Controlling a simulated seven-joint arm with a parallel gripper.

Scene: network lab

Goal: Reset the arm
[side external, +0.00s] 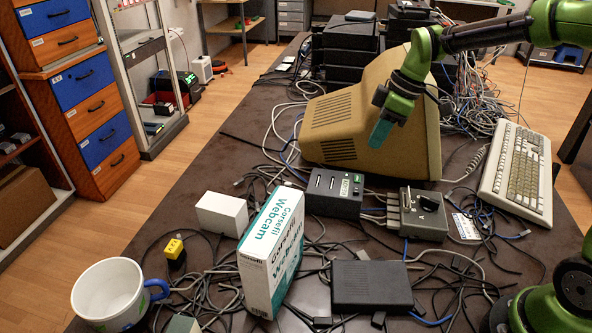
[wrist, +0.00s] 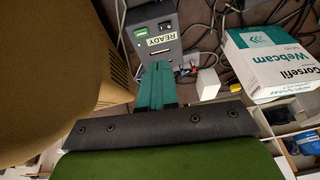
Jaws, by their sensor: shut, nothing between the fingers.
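My gripper (side external: 380,132) hangs in the air in front of the beige monitor (side external: 352,125), in the upper middle of the side view. Its teal fingers point down. In the wrist view the fingers (wrist: 157,86) are pressed together with nothing between them. Beyond the fingertips, the wrist view shows a grey box with a READY label (wrist: 157,38). The same grey switch box (side external: 334,193) stands on the table below my gripper in the side view.
A webcam box (side external: 273,255), white cube (side external: 222,214), mug (side external: 110,290), black box (side external: 371,286), grey dial box (side external: 424,215) and keyboard (side external: 516,172) stand on the dark table (side external: 190,150). Loose cables cover much of it.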

